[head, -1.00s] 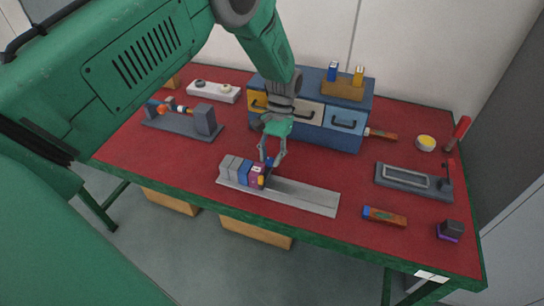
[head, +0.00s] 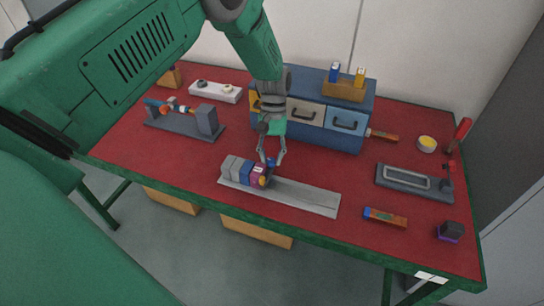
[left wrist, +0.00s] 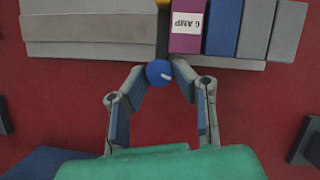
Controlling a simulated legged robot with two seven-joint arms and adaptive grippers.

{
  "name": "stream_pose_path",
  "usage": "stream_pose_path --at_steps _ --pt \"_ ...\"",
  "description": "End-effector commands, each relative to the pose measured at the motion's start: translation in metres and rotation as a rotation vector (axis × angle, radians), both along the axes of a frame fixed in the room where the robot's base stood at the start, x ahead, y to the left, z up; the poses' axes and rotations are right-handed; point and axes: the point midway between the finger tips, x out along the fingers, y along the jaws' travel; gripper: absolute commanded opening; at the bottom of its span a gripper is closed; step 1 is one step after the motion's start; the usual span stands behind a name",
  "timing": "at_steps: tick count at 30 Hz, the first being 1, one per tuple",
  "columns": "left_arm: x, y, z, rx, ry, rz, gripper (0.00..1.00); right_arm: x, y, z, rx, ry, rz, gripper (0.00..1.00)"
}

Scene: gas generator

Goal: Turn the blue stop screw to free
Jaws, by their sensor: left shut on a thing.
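The blue stop screw (left wrist: 160,72) has a round head with a short pale slanted mark. In the head view the screw (head: 271,163) is small and partly covered by the fingers. My left gripper (left wrist: 160,75) has its fingertips on both sides of the screw head and is shut on it. In the head view my left gripper (head: 270,160) reaches down to the rail from above. My right gripper is not in view.
The grey rail (head: 305,196) carries several blocks at its left end; its right part is bare. A blue drawer cabinet (head: 315,138) stands behind. A grey fixture (head: 206,119) is at left, a grey tray (head: 412,186) at right. Red table (head: 330,168) shows between them.

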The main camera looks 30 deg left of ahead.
Motion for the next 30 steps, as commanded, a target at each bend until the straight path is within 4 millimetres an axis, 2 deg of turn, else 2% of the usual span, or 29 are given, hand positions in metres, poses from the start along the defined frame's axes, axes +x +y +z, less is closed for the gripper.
stream_pose_path --at_steps 1,4,5,6,23,26,30 --pt "0.0059 0.0016 0.0038 0.003 -0.016 0.001 0.00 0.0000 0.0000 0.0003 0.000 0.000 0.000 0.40" --pt "0.0059 0.0015 0.0038 0.003 -0.016 0.001 0.00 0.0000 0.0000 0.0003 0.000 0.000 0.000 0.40" --pt "0.0059 0.0015 0.0038 0.003 -0.016 0.001 0.29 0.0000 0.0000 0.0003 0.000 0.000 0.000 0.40" --pt "0.0059 0.0014 0.0037 0.003 -0.016 0.001 0.43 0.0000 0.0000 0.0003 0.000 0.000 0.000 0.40" --pt "0.0012 -0.0004 0.0003 0.001 -0.004 -0.032 0.43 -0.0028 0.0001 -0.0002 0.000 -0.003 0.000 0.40" --pt "0.0019 -0.0014 -0.0005 0.002 -0.004 -0.126 0.43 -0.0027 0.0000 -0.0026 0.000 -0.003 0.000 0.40" --pt "0.0018 -0.0038 -0.0009 0.002 -0.002 -0.369 0.43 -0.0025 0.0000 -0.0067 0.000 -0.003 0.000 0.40"
